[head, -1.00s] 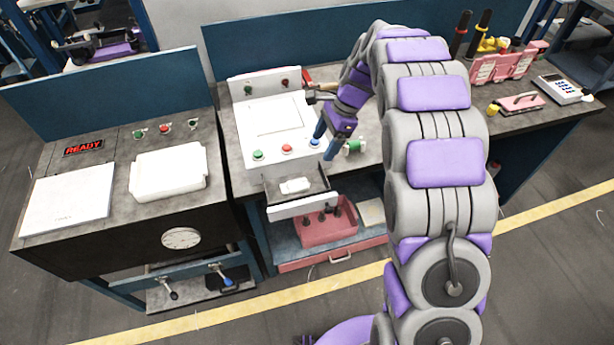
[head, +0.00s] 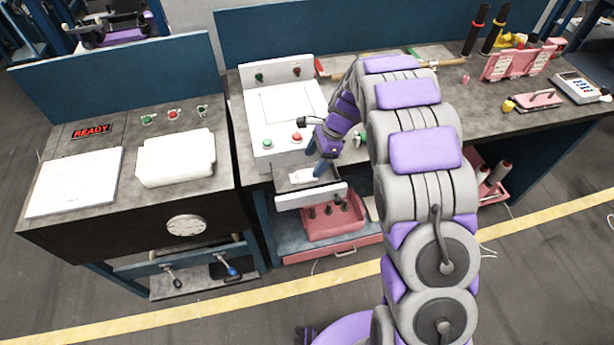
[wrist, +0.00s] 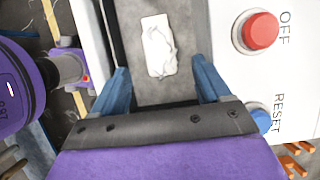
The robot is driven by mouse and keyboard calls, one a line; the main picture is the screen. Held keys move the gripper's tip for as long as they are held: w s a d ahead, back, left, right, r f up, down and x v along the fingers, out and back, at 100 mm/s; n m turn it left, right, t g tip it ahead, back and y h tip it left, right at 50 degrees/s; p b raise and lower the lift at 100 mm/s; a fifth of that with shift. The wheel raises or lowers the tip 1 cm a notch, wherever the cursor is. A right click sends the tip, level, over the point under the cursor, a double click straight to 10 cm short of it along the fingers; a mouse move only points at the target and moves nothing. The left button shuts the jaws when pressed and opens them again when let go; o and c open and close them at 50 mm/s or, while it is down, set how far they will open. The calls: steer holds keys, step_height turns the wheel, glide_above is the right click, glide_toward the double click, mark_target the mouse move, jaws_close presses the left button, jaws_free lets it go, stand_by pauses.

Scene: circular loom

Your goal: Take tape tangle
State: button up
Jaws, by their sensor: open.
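The tape tangle (wrist: 159,46) is a small white crumpled piece lying on the grey floor of a pulled-out drawer (head: 310,195) at the front of the white machine. In the head view the tangle (head: 302,175) is partly hidden by my gripper (head: 318,170). In the wrist view my gripper (wrist: 163,88) is open. Its two blue fingers stand apart on either side of the drawer floor, with the tangle ahead between their lines. Nothing is held. I cannot tell the exact height of the fingertips above the drawer.
The white machine (head: 287,104) carries a red OFF button (wrist: 261,30) and a blue RESET button (wrist: 261,121) close to the right finger. A pink bin (head: 333,220) with dark spools sits on the shelf below the drawer. A grey cabinet with a READY sign (head: 91,131) stands to the left.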

mark_target(305, 174)
steer(key=x, duration=0.2)
steer(key=b+x, duration=0.1)
steer(key=x, duration=0.2)
steer(key=shift+a+r, duration=0.2)
steer(key=shift+a, duration=0.1)
steer(key=shift+d+f, duration=0.15)
steer(key=shift+f, duration=0.3)
steer(key=shift+d, duration=0.1)
steer(key=shift+a, duration=0.3)
steer(key=c, duration=0.6)
steer(key=shift+s+d, duration=0.1)
steer(key=c, duration=0.5)
steer(key=shift+r, duration=0.15)
step_height(305, 174, up, 10)
steer(key=shift+f+p, duration=0.1)
steer(key=shift+p, duration=0.95)
